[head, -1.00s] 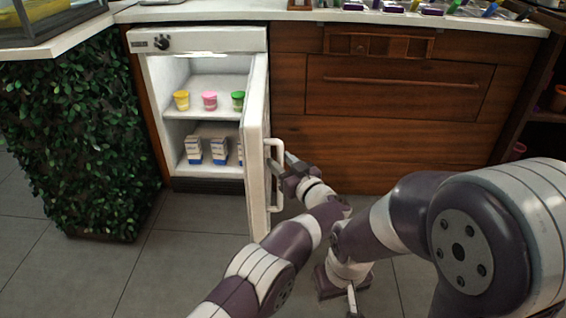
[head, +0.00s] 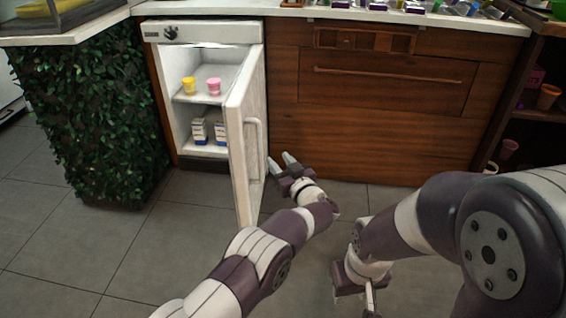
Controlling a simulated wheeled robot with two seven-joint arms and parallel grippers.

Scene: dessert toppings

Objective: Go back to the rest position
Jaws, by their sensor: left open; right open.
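My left gripper (head: 281,161) is open and empty. It is just right of the handle (head: 256,150) of the white fridge door (head: 240,150), with a small gap between them. The door stands open toward me. My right gripper (head: 362,292) is open at the lower middle of the head view, pointing down over the floor. Its fingers are partly hidden. I see nothing held in it.
The fridge (head: 200,33) holds a yellow cup (head: 189,86) and a pink cup (head: 214,87) above small cartons (head: 199,131). Wooden drawers (head: 390,110) lie behind my arms. A leafy panel (head: 90,130) stands left. The tiled floor at lower left is clear.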

